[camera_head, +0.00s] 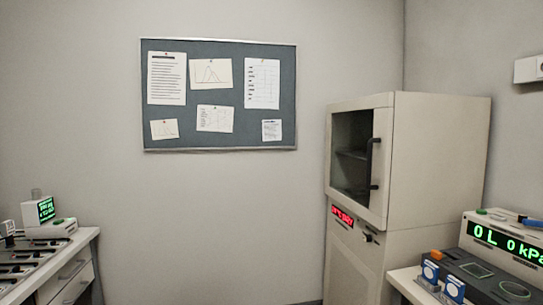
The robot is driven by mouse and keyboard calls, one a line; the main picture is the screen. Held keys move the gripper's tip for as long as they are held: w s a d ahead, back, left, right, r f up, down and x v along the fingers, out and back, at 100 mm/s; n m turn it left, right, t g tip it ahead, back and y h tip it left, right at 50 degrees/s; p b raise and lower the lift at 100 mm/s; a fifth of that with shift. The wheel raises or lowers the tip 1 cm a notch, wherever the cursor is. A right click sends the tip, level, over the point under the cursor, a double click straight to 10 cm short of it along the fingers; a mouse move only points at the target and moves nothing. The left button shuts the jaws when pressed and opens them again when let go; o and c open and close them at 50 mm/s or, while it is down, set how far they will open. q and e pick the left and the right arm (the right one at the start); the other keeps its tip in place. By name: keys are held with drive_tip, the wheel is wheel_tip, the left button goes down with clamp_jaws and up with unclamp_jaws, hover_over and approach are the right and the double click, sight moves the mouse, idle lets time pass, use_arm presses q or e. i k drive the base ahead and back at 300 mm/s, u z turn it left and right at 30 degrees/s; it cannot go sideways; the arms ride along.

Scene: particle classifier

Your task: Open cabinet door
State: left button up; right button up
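A tall beige cabinet (435,165) stands against the right part of the back wall. Its upper door (383,132) has a dark window and a black vertical handle (373,163) on its right side. The door looks shut. A shelf shows dimly through the window. Below the door are a red lit display (342,215) and a small dark knob or latch (367,238). Neither of my grippers is in view, so nothing is seen touching the handle.
A bench (404,278) at the lower right holds a device with a green display (503,243), a dark box and blue-and-white items. A left bench (50,275) with drawers holds a small green-display device (46,210). The space between the benches looks clear.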

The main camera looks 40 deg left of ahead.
sight(379, 147)
drive_tip(key=u, duration=0.95)
drive_tip(key=i, duration=0.95)
drive_tip(key=z, duration=0.3)
